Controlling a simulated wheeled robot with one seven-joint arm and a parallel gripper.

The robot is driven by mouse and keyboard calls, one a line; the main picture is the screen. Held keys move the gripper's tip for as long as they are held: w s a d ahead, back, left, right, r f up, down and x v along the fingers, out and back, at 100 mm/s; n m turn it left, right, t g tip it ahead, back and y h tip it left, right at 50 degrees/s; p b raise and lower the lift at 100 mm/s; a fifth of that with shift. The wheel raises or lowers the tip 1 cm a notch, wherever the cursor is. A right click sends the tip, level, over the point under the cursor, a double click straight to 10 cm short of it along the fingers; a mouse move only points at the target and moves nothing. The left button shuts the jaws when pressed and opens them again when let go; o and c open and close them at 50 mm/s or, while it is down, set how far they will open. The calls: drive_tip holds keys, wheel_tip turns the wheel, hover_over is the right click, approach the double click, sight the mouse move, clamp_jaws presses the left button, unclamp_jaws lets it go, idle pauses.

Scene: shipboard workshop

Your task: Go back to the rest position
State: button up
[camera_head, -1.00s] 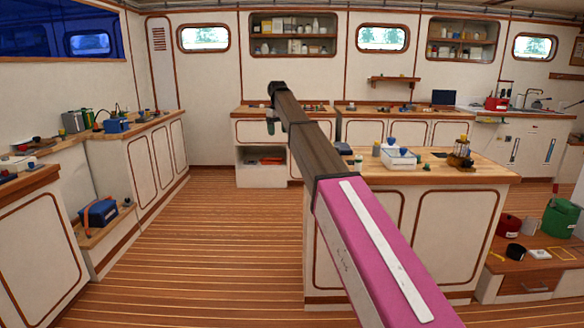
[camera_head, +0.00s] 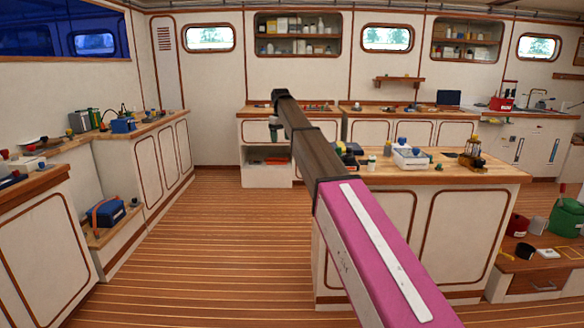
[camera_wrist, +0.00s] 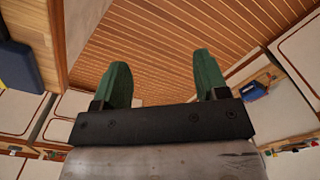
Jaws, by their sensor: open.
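My gripper (camera_wrist: 160,85) shows in the wrist view with two green fingers held wide apart and nothing between them. Beyond the fingers is the plank floor. In the head view my arm reaches forward from the lower right, and my gripper (camera_head: 274,132) hangs small at its far end, pointing down. It is in the air over open floor, left of the island counter (camera_head: 480,174). My arm hides part of the island.
Left counters hold a blue case (camera_head: 106,212) on a low shelf. A green canister (camera_head: 567,215) is at right. The floor (camera_head: 200,260) between the counters is clear.

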drive_tip(key=s+d+f+m, duration=0.1)
drive_tip(key=s+d+f, duration=0.45)
drive_tip(key=f, duration=0.35)
drive_tip(key=s+d+f+m, duration=0.1)
drive_tip(key=s+d+f, duration=0.4)
drive_tip(key=f, duration=0.4)
drive_tip(key=s+d+f+m, duration=0.1)
drive_tip(key=s+d+f, duration=0.2)
drive_tip(key=s+f, duration=0.45)
drive_tip(key=s+d+f+m, duration=0.1)
drive_tip(key=s+d+f, duration=0.2)
drive_tip(key=s+f, duration=0.2)
drive_tip(key=s+d+f+m, duration=0.2)
drive_tip(key=s+d+f, duration=0.2)
drive_tip(key=s, duration=0.8)
drive_tip(key=s+d+f+m, duration=0.1)
drive_tip(key=s+d+f, duration=0.2)
drive_tip(key=s+f, duration=0.5)
drive_tip(key=shift+s+d+f+m, duration=0.2)
drive_tip(key=shift+s+m, duration=0.1)
drive_tip(key=shift+s, duration=0.4)
